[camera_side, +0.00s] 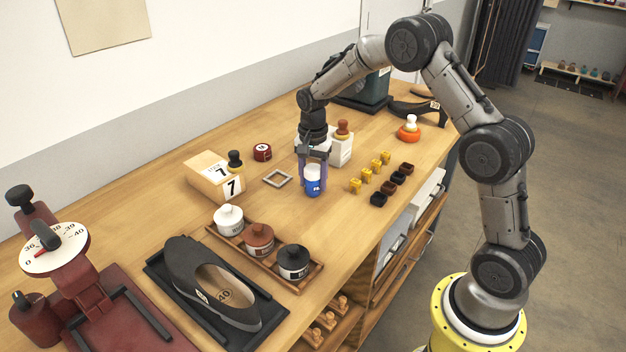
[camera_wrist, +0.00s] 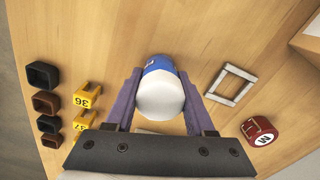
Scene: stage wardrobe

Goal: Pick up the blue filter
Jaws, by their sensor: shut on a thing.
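The blue filter (camera_side: 313,184) is a small cylinder, blue with white lettering and a white rounded top. In the wrist view the blue filter (camera_wrist: 160,90) sits between the two purple-grey fingers, white end toward the camera. My gripper (camera_side: 312,178) points down over the workbench and is shut on it. In the wrist view my gripper (camera_wrist: 161,76) has one finger on each side of it. The filter is upright in the side view. I cannot tell whether its base touches the bench.
A square metal frame (camera_side: 277,178) and a dark red round piece (camera_side: 262,152) lie left of the filter. Several yellow numbered pieces (camera_side: 367,175) and dark cups (camera_side: 391,187) stand right. A white block (camera_side: 341,150) is close behind. A tray of jars (camera_side: 283,270) is in front.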

